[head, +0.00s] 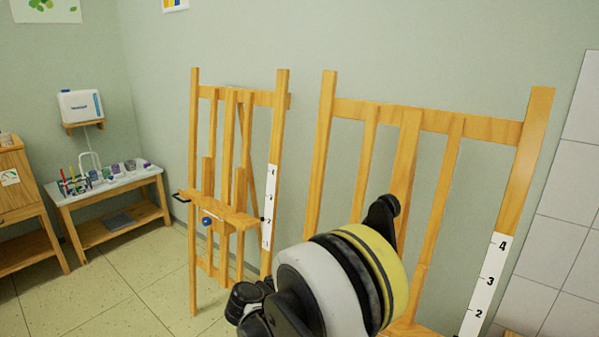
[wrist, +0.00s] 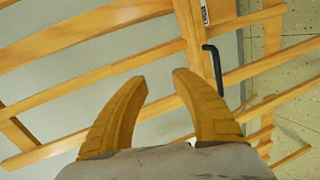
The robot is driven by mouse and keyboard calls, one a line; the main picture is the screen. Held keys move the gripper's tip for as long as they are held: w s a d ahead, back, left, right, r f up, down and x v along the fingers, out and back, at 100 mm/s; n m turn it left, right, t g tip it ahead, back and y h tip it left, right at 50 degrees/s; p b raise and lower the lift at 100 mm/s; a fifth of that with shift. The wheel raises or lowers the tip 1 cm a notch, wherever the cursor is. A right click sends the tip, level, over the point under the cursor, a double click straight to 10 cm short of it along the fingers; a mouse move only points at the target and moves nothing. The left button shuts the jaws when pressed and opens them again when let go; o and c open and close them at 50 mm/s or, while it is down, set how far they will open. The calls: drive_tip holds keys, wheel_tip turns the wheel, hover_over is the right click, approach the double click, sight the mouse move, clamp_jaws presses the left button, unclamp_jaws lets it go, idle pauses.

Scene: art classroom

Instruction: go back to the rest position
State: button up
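My gripper (wrist: 160,80) shows in the wrist view with its two yellow-brown fingers spread apart. The gap between them is empty, and only easel bars and pale wall show behind it. In the head view my arm crosses the lower middle, in front of the right easel (head: 408,150). The gripper's fingers cannot be made out there. A black handle (wrist: 214,65) on a wooden easel post shows just beyond the right fingertip in the wrist view. I cannot tell how far it is from the finger.
The left easel (head: 200,150) stands near the wall with a blue knob (head: 207,221). A low white-topped bench (head: 115,185) with art supplies and a wooden cabinet (head: 20,195) stand at the left. Tiled floor (head: 130,290) is clear in front of the bench.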

drive_tip(key=s+d+r+m+g+y, duration=0.3)
drive_tip(key=s+d+r+m+y, duration=0.1)
drive_tip(key=s+d+r, duration=0.9)
drive_tip(key=s+d+m+y, duration=0.2)
drive_tip(key=s+m+y, duration=0.2)
drive_tip(key=s, duration=1.5)
drive_tip(key=shift+s+d+m+y, duration=0.3)
drive_tip(key=shift+s+d+y, duration=0.1)
drive_tip(key=shift+y, duration=0.1)
